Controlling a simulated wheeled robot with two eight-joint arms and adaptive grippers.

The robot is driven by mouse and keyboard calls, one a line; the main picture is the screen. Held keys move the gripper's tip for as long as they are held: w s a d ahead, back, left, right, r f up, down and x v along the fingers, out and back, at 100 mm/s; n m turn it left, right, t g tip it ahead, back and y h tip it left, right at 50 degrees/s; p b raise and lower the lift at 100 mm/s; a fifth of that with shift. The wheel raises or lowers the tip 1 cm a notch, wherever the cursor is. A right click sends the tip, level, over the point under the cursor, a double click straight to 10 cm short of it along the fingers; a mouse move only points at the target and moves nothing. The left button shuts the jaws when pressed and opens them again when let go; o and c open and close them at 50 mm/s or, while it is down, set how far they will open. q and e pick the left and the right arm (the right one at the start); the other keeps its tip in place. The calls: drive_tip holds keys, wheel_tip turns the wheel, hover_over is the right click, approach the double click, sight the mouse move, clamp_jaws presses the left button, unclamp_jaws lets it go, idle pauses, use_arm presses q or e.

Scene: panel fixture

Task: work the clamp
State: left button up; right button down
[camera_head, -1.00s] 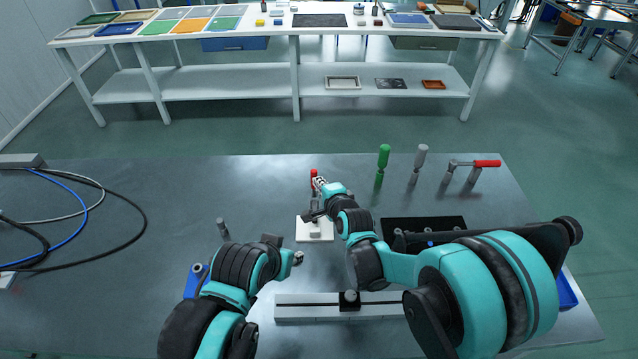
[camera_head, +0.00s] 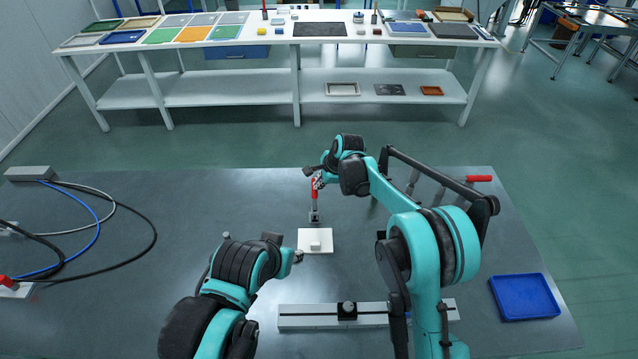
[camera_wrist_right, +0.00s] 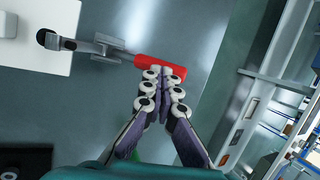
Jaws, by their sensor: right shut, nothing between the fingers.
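The clamp's red handle (camera_head: 314,188) rises from its small metal base (camera_head: 314,216), just behind a white plate (camera_head: 305,246) with a small block. In the right wrist view the red handle (camera_wrist_right: 160,67) points away from the plate. The clamp's metal arm (camera_wrist_right: 85,45) reaches over the plate edge and ends in a black tip (camera_wrist_right: 48,39); I cannot tell whether it touches. My right gripper (camera_head: 318,179) is shut and empty at the handle's free end; contact is unclear. My left gripper (camera_head: 297,257) is low, in front of the plate; its fingers are too small to read.
A slotted rail (camera_head: 375,314) lies along the front. A blue tray (camera_head: 525,297) sits at right. Cables (camera_head: 110,225) loop at left. A red-handled tool (camera_head: 479,178) is at the back right, partly behind my right arm. Bare table lies left of the clamp.

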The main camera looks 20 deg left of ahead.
use_arm(q)
drive_tip(key=shift+w+a+r+p, duration=0.1)
drive_tip(key=shift+w+r+p, duration=0.35)
drive_tip(key=shift+r, duration=0.1)
use_arm(e)
drive_tip(key=shift+w+a+f+g+h, duration=0.2)
drive_tip(key=shift+w+f+g, duration=0.25)
drive_tip(key=shift+w+g, duration=0.15)
drive_tip(key=shift+w+a+f+g+h, duration=0.2)
drive_tip(key=shift+w+f+g, duration=0.25)
drive_tip(key=shift+w+g, duration=0.15)
drive_tip(key=shift+w+f, duration=0.1)
drive_tip(key=shift+w, duration=0.05)
